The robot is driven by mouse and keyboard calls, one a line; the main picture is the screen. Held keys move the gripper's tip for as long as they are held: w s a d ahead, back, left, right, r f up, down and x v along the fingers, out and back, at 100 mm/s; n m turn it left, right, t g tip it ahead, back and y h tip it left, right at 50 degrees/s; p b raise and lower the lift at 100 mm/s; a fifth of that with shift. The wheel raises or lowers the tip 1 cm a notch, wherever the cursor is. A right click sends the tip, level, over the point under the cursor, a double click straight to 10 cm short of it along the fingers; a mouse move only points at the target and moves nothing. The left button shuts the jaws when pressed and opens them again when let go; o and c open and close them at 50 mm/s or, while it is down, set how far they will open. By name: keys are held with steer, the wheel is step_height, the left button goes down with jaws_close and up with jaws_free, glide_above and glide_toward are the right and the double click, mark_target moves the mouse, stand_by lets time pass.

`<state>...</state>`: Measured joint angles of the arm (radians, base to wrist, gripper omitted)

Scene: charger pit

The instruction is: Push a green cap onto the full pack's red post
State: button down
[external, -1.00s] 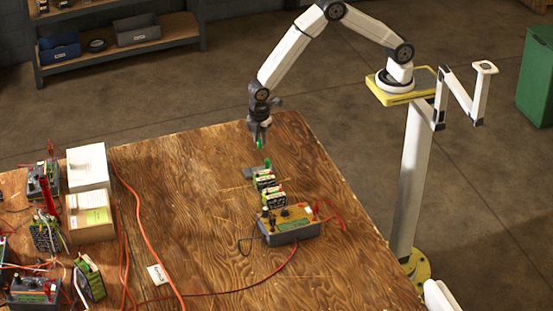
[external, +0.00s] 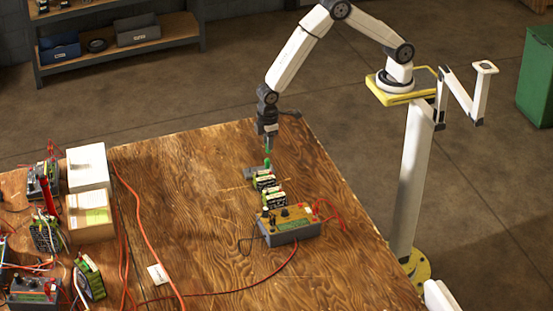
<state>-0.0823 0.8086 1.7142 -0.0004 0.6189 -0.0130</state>
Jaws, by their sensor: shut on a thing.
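My gripper (external: 267,142) points down above the far part of the wooden table, shut on a green cap (external: 267,151). The held cap is just above a second bit of green (external: 267,162) at the small grey holder (external: 252,173); I cannot tell whether they touch. Two dark packs with pale tops stand in front of the holder: the farther pack (external: 264,182) and the nearer pack (external: 275,199). Their posts are too small to make out, and I cannot tell which pack is full.
A grey charger with a yellow top (external: 292,226) stands in front of the packs, with red and black leads. At the left are white and brown boxes (external: 90,215), other chargers and tangled wires. The table's middle is mostly clear.

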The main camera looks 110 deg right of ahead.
steer(key=shift+s+a+m, duration=0.25)
steer(key=shift+a+m, duration=0.1)
steer(key=shift+m, duration=0.55)
steer(key=shift+f, duration=0.25)
steer(key=shift+f, duration=3.25)
steer(key=shift+f, duration=0.25)
stand_by(0.4)
steer(key=shift+c, duration=2.4)
jaws_free()
steer(key=shift+o, duration=1)
